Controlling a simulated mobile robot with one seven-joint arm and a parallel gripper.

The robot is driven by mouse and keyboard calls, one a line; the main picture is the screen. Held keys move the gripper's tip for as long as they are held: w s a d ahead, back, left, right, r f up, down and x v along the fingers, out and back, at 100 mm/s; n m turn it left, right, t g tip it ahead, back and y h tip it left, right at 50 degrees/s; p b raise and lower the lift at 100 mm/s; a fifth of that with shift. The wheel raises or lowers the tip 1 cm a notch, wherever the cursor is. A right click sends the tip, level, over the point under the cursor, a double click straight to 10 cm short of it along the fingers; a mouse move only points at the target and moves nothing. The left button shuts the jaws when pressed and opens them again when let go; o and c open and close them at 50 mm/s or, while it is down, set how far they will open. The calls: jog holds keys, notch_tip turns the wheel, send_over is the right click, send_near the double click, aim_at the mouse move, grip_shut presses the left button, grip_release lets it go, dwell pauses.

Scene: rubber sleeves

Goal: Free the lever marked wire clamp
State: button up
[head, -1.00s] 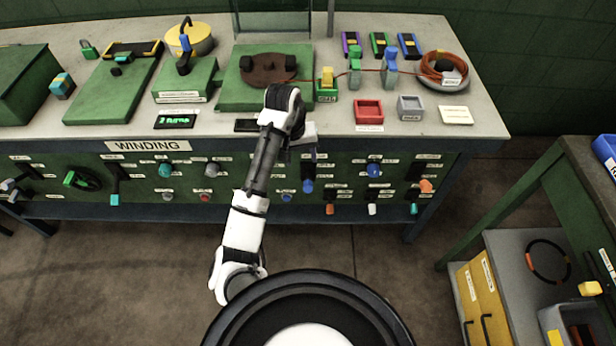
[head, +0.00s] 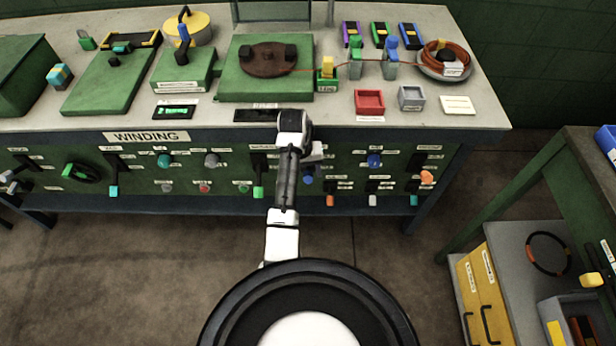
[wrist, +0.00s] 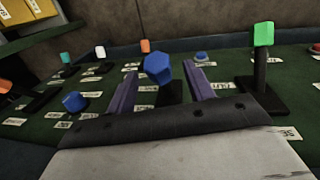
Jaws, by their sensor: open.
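My gripper (wrist: 161,68) is open, and its two purple fingers stand on either side of a lever with a blue knob (wrist: 158,67) in the wrist view. The knob shows between the fingers, with a gap on each side; the black lever stem is partly hidden by the gripper body. In the head view this blue lever (head: 308,175) is partly covered by my wrist, below the table's front edge. The small labels on the panel are too blurred to read, so I cannot tell which one says wire clamp.
A lever with a green knob (wrist: 264,35) stands close to the right of the gripper in the wrist view. A blue round knob (wrist: 75,102) sits to the left. Orange (head: 330,200) and white (head: 372,200) levers hang farther right in the head view. The floor before the bench is clear.

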jog(key=shift+d+f, duration=0.15)
jog(key=shift+f, duration=0.65)
jog(key=shift+d+f, duration=0.1)
jog(key=shift+f, duration=0.65)
grip_shut()
